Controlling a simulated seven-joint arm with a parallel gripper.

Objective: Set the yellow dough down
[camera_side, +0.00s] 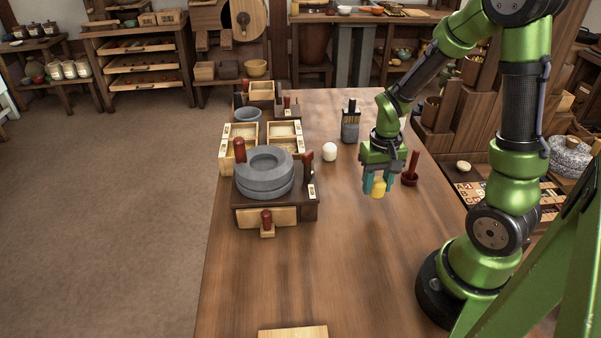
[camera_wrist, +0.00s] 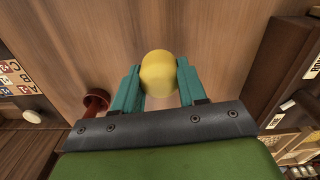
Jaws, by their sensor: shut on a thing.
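The yellow dough (camera_side: 378,188) is a small rounded lump between the teal fingers of my gripper (camera_side: 376,182). In the wrist view the dough (camera_wrist: 159,73) sits between the two fingertips (camera_wrist: 159,84), with a finger against each side. My gripper is shut on it and points down over the wooden table (camera_side: 330,240), to the right of the quern. Whether the dough's underside touches the table or is a little above it I cannot tell.
A grey stone quern (camera_side: 265,172) on a wooden box with red handles stands at left. A white lump (camera_side: 329,151) and a dark brush holder (camera_side: 350,128) stand behind. A dark red pestle-like piece (camera_side: 411,170) is just right of my gripper. The table's front middle is clear.

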